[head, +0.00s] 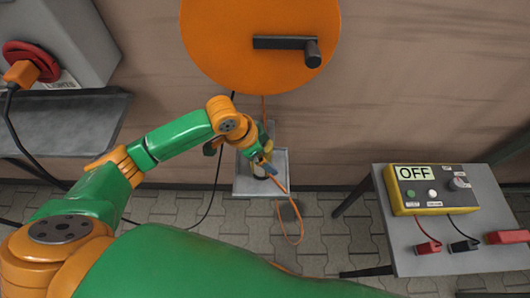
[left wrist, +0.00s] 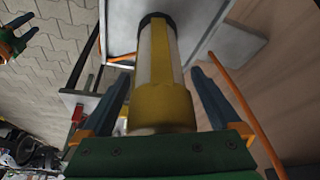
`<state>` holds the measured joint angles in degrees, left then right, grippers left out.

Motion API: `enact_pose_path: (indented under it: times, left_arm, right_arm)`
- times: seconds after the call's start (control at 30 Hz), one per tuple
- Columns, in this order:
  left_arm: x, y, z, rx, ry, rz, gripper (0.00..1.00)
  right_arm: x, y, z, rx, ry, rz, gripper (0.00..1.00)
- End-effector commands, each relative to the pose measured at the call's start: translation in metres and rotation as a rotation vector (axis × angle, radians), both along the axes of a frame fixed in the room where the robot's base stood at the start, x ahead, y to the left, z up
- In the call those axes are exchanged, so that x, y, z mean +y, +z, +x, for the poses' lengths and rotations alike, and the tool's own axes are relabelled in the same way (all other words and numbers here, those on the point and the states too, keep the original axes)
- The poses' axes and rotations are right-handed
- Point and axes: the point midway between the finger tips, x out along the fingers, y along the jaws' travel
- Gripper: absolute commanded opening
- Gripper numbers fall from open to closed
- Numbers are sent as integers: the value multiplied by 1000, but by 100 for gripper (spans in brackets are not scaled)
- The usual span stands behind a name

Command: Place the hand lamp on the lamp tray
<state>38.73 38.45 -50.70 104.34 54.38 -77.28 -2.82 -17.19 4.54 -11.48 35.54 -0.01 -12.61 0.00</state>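The hand lamp (left wrist: 160,105) is a cylinder with a yellow collar, a pale and yellow body and a black end. In the left wrist view it lies between the blue fingers of my left gripper (left wrist: 162,72), which sit close on both sides of it. The lamp tray (head: 278,186) is a grey, rimmed tray by the wall; it also shows in the left wrist view (left wrist: 120,28). In the head view my left gripper (head: 264,160) is over the tray with the lamp, largely covered. I cannot tell whether the lamp touches the tray. My right gripper (left wrist: 24,32) is small, apparently open and empty.
An orange cable (head: 300,228) hangs in a loop at the tray. An orange disc (head: 230,45) with a dark handle is above. A grey table (head: 465,262) at right carries a yellow box (head: 432,190) reading OFF and clips. A dark shelf (head: 65,125) is at left.

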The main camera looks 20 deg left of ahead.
Motion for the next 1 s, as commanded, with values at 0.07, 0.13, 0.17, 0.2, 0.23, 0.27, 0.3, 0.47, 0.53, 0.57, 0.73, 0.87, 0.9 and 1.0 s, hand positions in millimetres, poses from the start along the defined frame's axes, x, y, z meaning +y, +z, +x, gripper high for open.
enact_pose_path:
  times: [0.07, 0.13, 0.17, 0.2, 0.23, 0.27, 0.3, 0.47, 0.53, 0.57, 0.73, 0.87, 0.9, 1.0]
  left_arm:
    - [0, 0, 0, 0, 0, 0, 97]
    - [0, 0, 0, 0, 0, 0, 97]
    - [0, 0, 0, 0, 0, 0, 97]
    - [0, 1, 0, 0, 0, 0, 97]
    - [0, 3, 0, -1, -1, -1, 97]
    - [1, 7, 0, -1, 0, -1, 97]
    - [3, 14, -2, -2, -1, -1, 97]
    - [16, 56, -12, -5, 0, 0, 97]
    - [22, 74, -16, -6, 1, 1, 97]
    - [25, 81, -19, -4, 1, 1, 97]
    - [34, 108, -27, -1, 0, 1, 97]
    - [36, 114, -29, -1, 0, -1, 97]
    - [36, 115, -29, 1, 0, -1, 97]
    - [36, 114, -29, 1, 0, -1, 97]
  right_arm:
    - [0, 0, 0, 0, 0, -1, 50]
    - [-1, 0, 0, 0, 0, -1, 50]
    - [-1, 0, 0, 0, 0, -1, 50]
    - [-1, 0, 0, 0, 0, -1, 50]
    - [-1, 0, 0, 0, 0, -1, 50]
    - [-1, 2, 0, 0, 0, -1, 50]
    - [-1, 3, 0, 0, 0, -2, 50]
    - [-1, 12, 0, 0, 0, -2, 50]
    - [-1, 15, 0, 0, 0, -2, 50]
    - [-1, 16, 0, 0, 0, -2, 50]
    - [-1, 20, 0, 0, 0, -2, 50]
    - [-1, 20, 0, 0, 0, -2, 50]
    - [-1, 20, 0, 0, 0, -2, 50]
    - [-1, 19, 0, 0, 0, -2, 50]
